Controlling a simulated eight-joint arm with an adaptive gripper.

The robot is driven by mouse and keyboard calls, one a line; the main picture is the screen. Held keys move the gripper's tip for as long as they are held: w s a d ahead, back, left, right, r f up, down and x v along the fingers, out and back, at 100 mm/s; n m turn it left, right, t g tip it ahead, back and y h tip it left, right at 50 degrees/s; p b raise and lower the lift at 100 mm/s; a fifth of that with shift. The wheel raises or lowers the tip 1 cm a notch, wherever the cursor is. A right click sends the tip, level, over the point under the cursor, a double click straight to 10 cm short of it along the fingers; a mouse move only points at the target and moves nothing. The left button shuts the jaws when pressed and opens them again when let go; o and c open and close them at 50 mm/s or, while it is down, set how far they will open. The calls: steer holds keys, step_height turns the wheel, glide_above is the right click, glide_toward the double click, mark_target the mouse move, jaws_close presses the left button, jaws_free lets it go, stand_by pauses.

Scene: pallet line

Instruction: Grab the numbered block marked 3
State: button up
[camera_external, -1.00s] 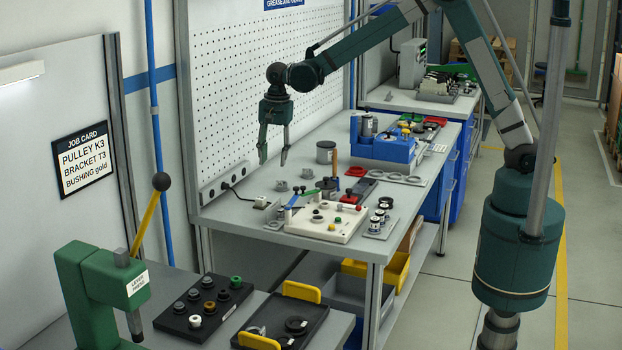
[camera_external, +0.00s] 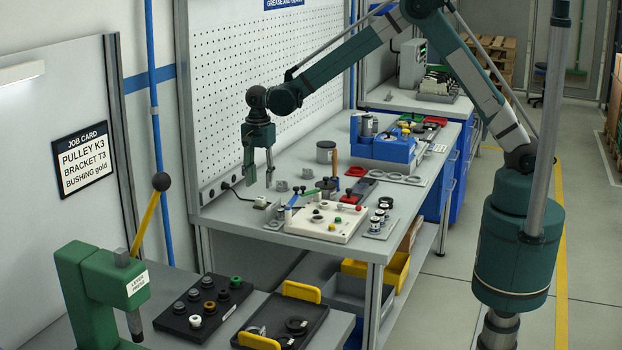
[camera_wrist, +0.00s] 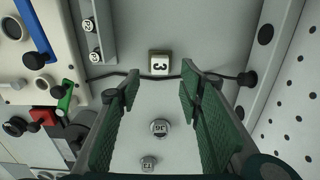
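The block marked 3 (camera_wrist: 160,64) is a small pale block with a dark number on its white top face. It sits on the grey bench, with a black cable running up to it on both sides. In the external view a small whitish block (camera_external: 260,202) at the near left of the bench appears to be the same one. My gripper (camera_external: 259,185) hangs above the bench, pointing down, a little above that block. In the wrist view my gripper (camera_wrist: 158,88) is open and empty, and the block shows just beyond the gap between the fingertips.
Two round grey marked parts (camera_wrist: 160,128) (camera_wrist: 148,162) lie on the bench between and below the fingers. The pegboard (camera_wrist: 290,110) and its socket strip stand close on the right. A cream board (camera_external: 328,222) with coloured parts lies right of the block.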

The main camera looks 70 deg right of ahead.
mark_target(261, 198)
steer(key=shift+f, duration=1.25)
steer(key=shift+f, duration=2.6)
steer(key=c, duration=1)
